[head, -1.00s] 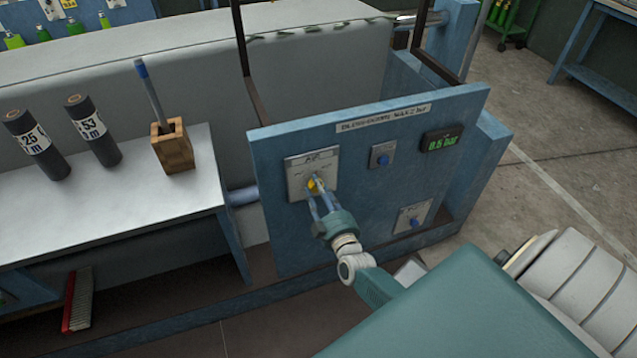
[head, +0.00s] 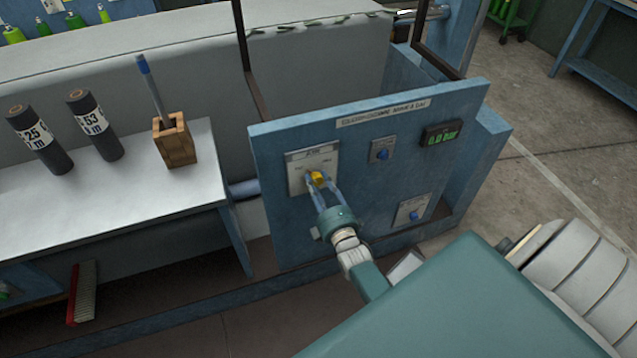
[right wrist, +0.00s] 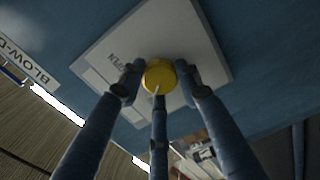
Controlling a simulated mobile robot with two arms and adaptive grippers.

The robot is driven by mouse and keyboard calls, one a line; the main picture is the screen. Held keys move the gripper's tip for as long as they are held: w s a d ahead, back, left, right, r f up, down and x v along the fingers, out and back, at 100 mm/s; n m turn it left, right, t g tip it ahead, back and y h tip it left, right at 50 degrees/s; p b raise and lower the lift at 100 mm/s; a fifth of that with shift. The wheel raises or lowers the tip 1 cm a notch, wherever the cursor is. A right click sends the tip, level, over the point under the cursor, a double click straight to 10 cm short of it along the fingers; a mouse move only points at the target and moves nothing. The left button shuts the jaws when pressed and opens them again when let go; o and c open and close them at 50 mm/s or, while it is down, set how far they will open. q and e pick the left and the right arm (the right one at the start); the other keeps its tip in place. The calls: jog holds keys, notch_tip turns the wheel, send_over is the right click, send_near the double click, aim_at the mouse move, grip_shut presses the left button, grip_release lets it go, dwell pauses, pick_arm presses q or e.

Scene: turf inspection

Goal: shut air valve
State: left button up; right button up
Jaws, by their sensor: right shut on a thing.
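The air valve is a yellow knob (head: 317,178) on a light square plate (head: 299,163), set at the left of the blue panel (head: 360,215). My right gripper (head: 320,184) reaches up to it from below right, its fingers closed around the knob. In the right wrist view the round yellow knob (right wrist: 158,76) sits between the fingertips, with the plate (right wrist: 205,50) behind it; small lettering on the plate is partly hidden. A green digital display (head: 442,135) at the panel's upper right seems to read 0.0 bar, though blurred. My left gripper is not in view.
Two smaller plates with blue buttons, an upper one (head: 383,153) and a lower one (head: 413,212), are right of the valve. A white table (head: 110,200) at left bears two dark rolls and a wooden pen holder (head: 175,145). Open floor (head: 575,190) lies right.

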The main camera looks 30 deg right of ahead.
jog(key=shift+w+a+r+n, duration=0.25)
jog(key=shift+r+n, duration=0.1)
jog(key=shift+n, duration=0.25)
jog(key=o, duration=0.9)
jog(key=shift+o, duration=1.2)
jog(key=shift+a+f, duration=0.15)
jog(key=shift+a, duration=0.05)
jog(key=shift+s+d+f, duration=0.15)
jog(key=shift+s, duration=0.25)
jog(key=v, duration=1.1)
jog(key=shift+s, duration=0.15)
